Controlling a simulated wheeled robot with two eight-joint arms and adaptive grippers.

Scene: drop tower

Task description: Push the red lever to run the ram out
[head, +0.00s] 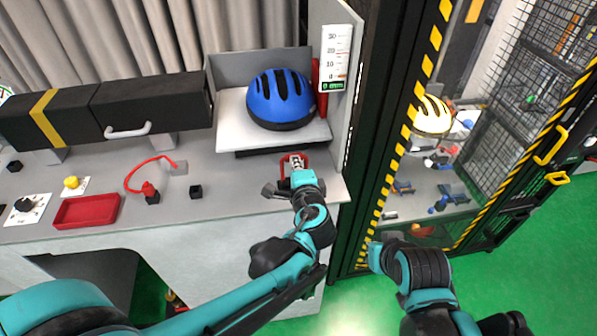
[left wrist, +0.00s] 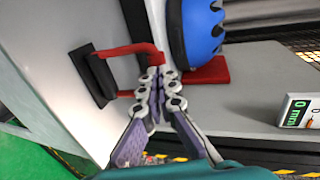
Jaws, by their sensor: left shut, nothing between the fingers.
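The red lever (head: 305,163) sits low in front of the blue helmet's platform, partly hidden by my left gripper. In the left wrist view it is a bent red bar (left wrist: 128,50) on a black base. My left gripper (head: 293,165) is shut and empty, its fingertips (left wrist: 158,74) at the bar's end; I cannot tell whether they touch. A red upright part (head: 319,88) stands right of the helmet, perhaps the ram; the left wrist view has a red block (left wrist: 207,72) by the helmet. The gauge (head: 334,58) reads 0 mm. My right arm is at lower right; its fingers do not show.
The blue helmet (head: 280,97) rests on a pale platform (head: 232,105). Left on the bench are a red tray (head: 86,210), a knob dial (head: 25,205), a yellow button (head: 72,182) and a red cable (head: 140,172). A black-and-yellow framed cage (head: 421,88) stands at right.

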